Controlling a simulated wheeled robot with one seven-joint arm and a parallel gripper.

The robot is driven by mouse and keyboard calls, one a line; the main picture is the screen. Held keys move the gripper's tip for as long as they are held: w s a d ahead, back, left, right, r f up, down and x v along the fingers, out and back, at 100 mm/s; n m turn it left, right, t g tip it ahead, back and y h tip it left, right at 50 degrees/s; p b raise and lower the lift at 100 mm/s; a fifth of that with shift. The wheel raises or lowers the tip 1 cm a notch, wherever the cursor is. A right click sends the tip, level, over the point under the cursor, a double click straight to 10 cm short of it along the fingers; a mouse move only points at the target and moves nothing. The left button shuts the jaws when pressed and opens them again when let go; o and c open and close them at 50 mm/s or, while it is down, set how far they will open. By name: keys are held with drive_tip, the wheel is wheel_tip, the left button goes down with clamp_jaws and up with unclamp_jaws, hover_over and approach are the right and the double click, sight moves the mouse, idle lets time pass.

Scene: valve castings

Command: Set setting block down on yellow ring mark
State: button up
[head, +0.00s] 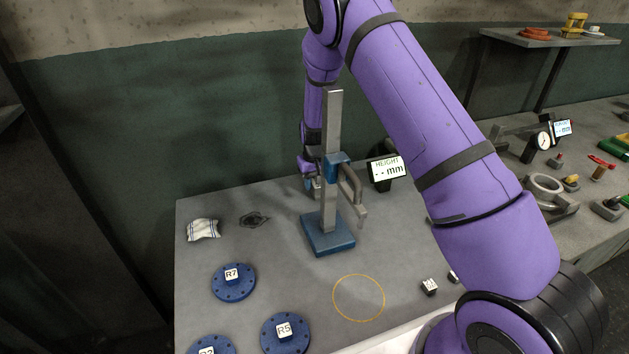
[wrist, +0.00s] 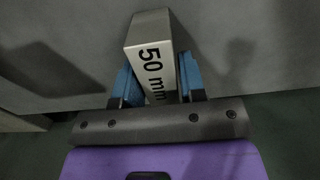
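The setting block (wrist: 153,62) is a metal block marked "50 mm"; it sits between the blue fingers of my gripper (wrist: 158,82) in the wrist view. The fingers are shut on its sides. In the head view my gripper (head: 311,183) is at the back of the table, partly hidden behind the height gauge, and I cannot make out the block there. The yellow ring mark (head: 334,297) is a thin, empty circle on the grey table near the front, to the right of and nearer than my gripper.
The height gauge (head: 330,235) with its blue base stands between my gripper and the ring. A display (head: 388,172) is behind it. Blue flanges (head: 246,291) lie at left, with a cloth (head: 203,229) and a dark piece (head: 254,220) behind. A small block (head: 429,287) lies right of the ring.

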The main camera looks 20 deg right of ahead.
drive_tip(key=shift+o, duration=1.4)
